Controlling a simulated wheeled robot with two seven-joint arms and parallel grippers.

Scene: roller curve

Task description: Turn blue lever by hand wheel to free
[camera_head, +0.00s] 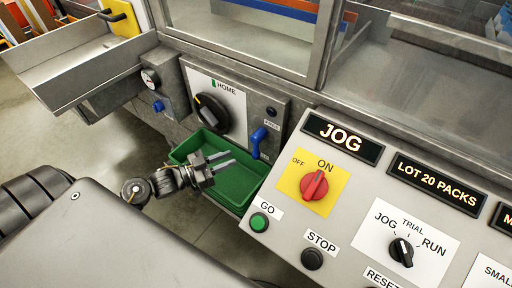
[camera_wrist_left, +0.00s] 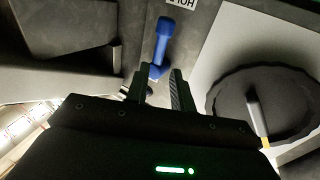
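The blue lever (camera_head: 257,142) is on the grey panel right of the black hand wheel (camera_head: 212,114), which has a yellow mark. The lever points down, toward a partly hidden label; a FREE label (camera_head: 272,126) is at its upper right. My left gripper (camera_head: 231,158) is open and empty, left of the lever's lower end, with fingers pointing toward it. In the left wrist view the lever (camera_wrist_left: 162,42) stands just beyond the fingertips (camera_wrist_left: 164,72), near an upside-down HOLD label; contact is not visible. The wheel (camera_wrist_left: 262,105) shows right of the fingers. My right gripper is not in view.
A green bin (camera_head: 238,187) lies below the panel, under my left gripper. A sloped control panel with a red switch (camera_head: 314,185) and a green GO button (camera_head: 259,222) stands close on the right. A gauge (camera_head: 150,78) with a small blue knob is at the left.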

